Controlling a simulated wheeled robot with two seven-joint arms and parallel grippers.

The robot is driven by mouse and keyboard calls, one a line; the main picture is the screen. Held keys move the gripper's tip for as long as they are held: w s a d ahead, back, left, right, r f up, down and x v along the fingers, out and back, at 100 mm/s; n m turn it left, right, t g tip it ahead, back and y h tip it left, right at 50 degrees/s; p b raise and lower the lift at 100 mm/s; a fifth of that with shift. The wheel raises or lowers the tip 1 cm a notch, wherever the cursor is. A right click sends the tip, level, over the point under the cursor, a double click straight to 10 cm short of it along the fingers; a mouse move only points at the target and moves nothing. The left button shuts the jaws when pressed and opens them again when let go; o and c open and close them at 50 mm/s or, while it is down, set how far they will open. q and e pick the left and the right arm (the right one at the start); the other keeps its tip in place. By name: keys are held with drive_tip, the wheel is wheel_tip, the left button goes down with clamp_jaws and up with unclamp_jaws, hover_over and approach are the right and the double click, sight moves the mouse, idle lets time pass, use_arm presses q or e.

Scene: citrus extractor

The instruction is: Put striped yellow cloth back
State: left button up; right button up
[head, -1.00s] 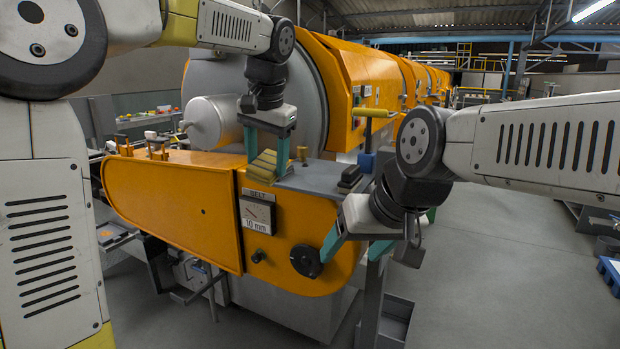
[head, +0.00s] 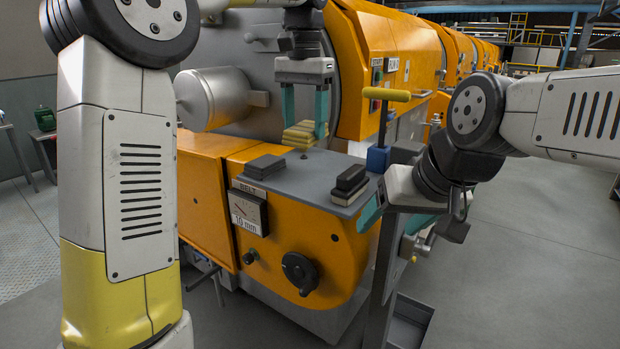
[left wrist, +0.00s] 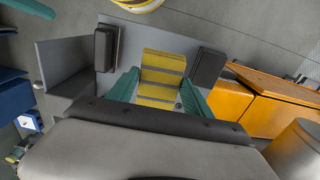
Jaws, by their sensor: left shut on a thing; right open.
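The striped yellow cloth (head: 301,134) is a folded pad with grey stripes at the back of the grey machine top (head: 302,177). My left gripper (head: 305,122) points down and is shut on it. In the left wrist view the cloth (left wrist: 160,80) lies between the two teal fingers (left wrist: 160,92), with its stripes running across. I cannot tell whether the cloth touches the top. My right gripper (head: 395,217) is open and empty, low beside the right edge of the machine.
A dark block (head: 265,166) lies on the top's left part, and a black stacked block (head: 350,180) on its right. A yellow-handled tool (head: 386,95) stands by a blue block (head: 378,158).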

sight(304, 182)
use_arm(q)
wheel_tip(304, 182, down, 10)
drive_tip(key=shift+r, duration=0.15)
idle(0.5)
drive_tip(key=o, duration=1.5)
drive_tip(key=shift+c, duration=0.2)
